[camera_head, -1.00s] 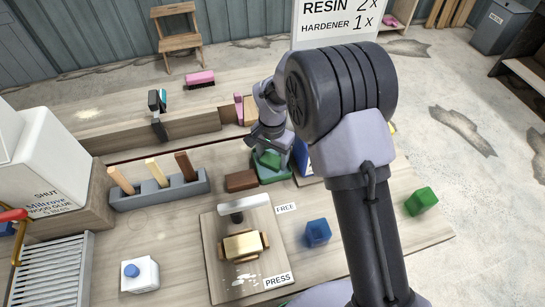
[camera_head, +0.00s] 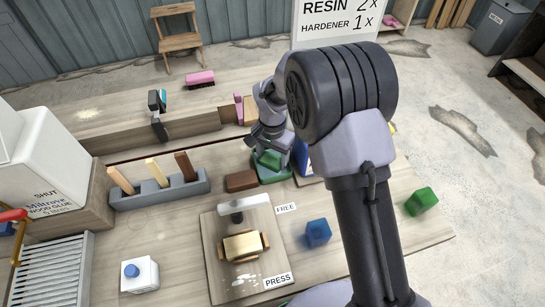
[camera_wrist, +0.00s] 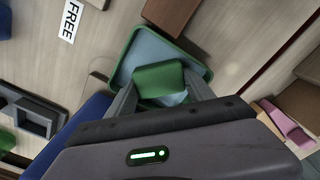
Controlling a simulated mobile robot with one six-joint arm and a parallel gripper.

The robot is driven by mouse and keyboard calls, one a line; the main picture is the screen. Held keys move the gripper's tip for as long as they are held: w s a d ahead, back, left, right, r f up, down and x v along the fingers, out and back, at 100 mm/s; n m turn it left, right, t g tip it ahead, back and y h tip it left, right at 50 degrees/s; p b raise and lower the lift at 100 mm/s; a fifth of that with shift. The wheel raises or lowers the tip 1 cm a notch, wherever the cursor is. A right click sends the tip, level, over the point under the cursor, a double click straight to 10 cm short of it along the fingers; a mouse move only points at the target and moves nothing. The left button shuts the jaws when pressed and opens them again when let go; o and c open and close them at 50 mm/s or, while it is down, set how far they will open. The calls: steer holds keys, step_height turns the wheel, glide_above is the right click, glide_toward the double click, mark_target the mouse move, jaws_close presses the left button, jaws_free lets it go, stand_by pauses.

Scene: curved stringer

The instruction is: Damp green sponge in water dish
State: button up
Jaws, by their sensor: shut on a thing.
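The green sponge (camera_wrist: 160,80) is between the fingers of my gripper (camera_wrist: 158,92) in the wrist view. My gripper is shut on it. The water dish (camera_wrist: 196,58) is a green-rimmed square tray with pale blue inside, below and around the sponge in that view. In the head view my gripper (camera_head: 269,150) points down with the sponge (camera_head: 270,159) over the dish (camera_head: 272,179) at the middle of the bench. I cannot tell whether the sponge touches the water. My arm hides part of the bench to the right.
A brown block (camera_head: 241,181) lies just left of the dish. A blue block (camera_head: 318,232) and a green cube (camera_head: 421,201) are nearer the front and right. A clamp board (camera_head: 214,272) and a grey holder (camera_head: 160,194) with upright wooden pieces stand to the left.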

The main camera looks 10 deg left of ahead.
mark_target(273, 158)
steer(key=shift+r+p, duration=2.2)
steer(key=shift+r, duration=1.25)
